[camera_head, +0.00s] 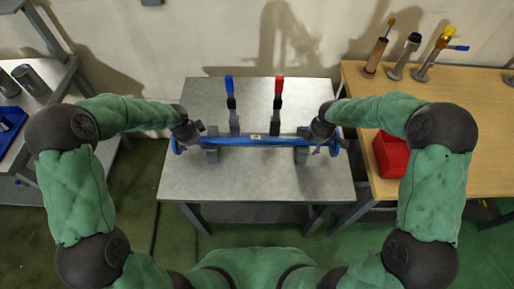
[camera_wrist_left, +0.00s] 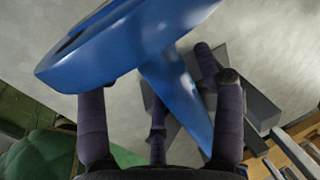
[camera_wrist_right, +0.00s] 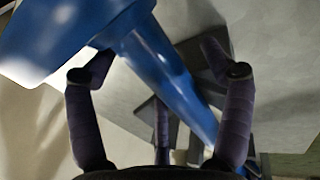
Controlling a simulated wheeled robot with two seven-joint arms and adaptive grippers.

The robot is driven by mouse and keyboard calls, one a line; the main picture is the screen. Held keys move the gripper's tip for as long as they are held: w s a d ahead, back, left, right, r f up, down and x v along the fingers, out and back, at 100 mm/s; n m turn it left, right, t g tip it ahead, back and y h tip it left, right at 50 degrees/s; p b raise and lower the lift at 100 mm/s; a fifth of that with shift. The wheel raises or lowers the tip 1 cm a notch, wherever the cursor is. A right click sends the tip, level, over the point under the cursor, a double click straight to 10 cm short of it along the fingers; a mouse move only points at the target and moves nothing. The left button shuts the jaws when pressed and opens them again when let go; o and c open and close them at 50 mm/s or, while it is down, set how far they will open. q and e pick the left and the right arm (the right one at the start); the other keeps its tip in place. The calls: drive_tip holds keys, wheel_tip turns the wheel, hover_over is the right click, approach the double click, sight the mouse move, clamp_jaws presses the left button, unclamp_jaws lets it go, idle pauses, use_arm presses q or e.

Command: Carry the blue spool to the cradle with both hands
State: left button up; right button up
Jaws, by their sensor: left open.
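The blue spool (camera_head: 255,141) lies level across the grey table, a long pipe with a wide flange at each end. It spans the cradle, whose grey blocks (camera_head: 212,155) sit under or beside the pipe; exact contact is hidden. My left gripper (camera_head: 188,133) is at the spool's left end. In the left wrist view its fingers (camera_wrist_left: 162,100) are spread, with the blue pipe (camera_wrist_left: 178,95) and flange before them. My right gripper (camera_head: 322,131) is at the right end. In the right wrist view its fingers (camera_wrist_right: 158,95) are spread apart, with the pipe (camera_wrist_right: 165,80) passing between them.
A blue-handled clamp (camera_head: 231,100) and a red-handled clamp (camera_head: 278,100) stand upright behind the pipe. The grey table's front (camera_head: 255,180) is clear. A wooden bench (camera_head: 460,120) at right holds a red bin (camera_head: 390,155) and several tools. A shelf with cylinders (camera_head: 30,78) stands left.

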drive_tip(key=shift+s+f, duration=0.1)
drive_tip(key=shift+s, duration=0.2)
drive_tip(key=v, duration=0.8)
drive_tip(key=shift+w, duration=0.2)
use_arm(q)
drive_tip(key=v, duration=0.7)
drive_tip(key=shift+r, duration=0.35)
drive_tip(key=shift+s, duration=0.1)
